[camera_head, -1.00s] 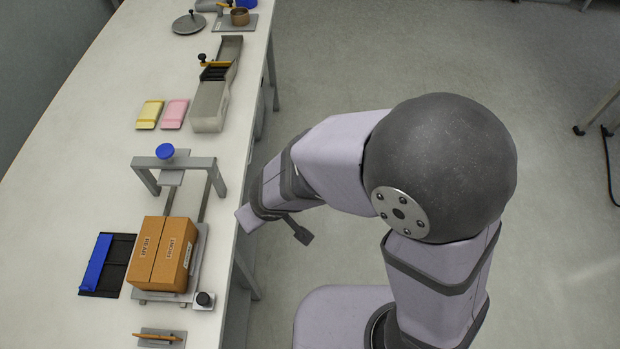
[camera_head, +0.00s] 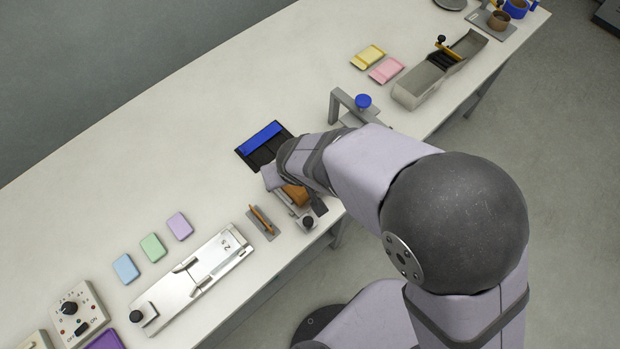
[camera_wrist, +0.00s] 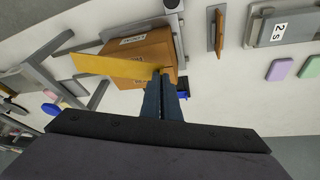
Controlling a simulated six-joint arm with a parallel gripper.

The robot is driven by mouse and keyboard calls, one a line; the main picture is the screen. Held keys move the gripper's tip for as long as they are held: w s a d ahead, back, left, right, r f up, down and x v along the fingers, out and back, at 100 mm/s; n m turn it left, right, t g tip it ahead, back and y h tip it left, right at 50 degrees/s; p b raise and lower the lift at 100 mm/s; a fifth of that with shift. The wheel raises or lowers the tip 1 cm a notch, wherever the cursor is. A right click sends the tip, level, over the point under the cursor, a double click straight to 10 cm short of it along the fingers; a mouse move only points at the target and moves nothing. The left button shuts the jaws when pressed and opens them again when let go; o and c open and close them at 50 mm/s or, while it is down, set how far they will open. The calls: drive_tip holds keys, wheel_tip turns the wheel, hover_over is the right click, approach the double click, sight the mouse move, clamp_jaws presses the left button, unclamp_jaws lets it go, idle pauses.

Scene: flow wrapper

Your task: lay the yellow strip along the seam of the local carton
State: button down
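The brown carton (camera_wrist: 150,48) is below my gripper in the wrist view, with pale labels on it. In the head view only a small part of the carton (camera_head: 296,194) shows past my arm. My gripper (camera_wrist: 163,75) is shut on one end of the yellow strip (camera_wrist: 112,67). The strip sticks out to the left, across the carton and past its edge. I cannot tell whether it touches the carton. The strip covers part of the carton, and I cannot make out the seam. My gripper's fingers are hidden in the head view.
A black pad with a blue bar (camera_head: 262,142) lies beside the carton. A grey frame with a blue knob (camera_head: 362,101) stands behind it. A small plate with an orange-brown stick (camera_head: 262,220) and a silver fixture (camera_head: 195,283) are to the left.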

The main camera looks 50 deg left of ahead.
drive_tip(key=shift+a+r+n+g, duration=0.2)
drive_tip(key=shift+a+r+n, duration=0.15)
drive_tip(key=shift+a, duration=0.2)
drive_tip(key=shift+a+r+n+g, duration=0.2)
drive_tip(key=shift+a+n, duration=0.25)
drive_tip(key=shift+a, duration=0.05)
drive_tip(key=shift+a+r+n+g, duration=0.15)
drive_tip(key=shift+n+g, duration=0.35)
drive_tip(key=shift+n, duration=0.6)
drive_tip(key=shift+n, duration=0.3)
drive_tip(key=shift+f+b, duration=1.4)
drive_tip(key=shift+f, duration=0.7)
drive_tip(key=shift+s+f+b, duration=0.1)
drive_tip(key=shift+f+b, duration=0.7)
drive_tip(key=shift+b, duration=0.4)
drive_tip(key=c, duration=1.9)
unclamp_jaws()
drive_tip(key=shift+c, duration=0.2)
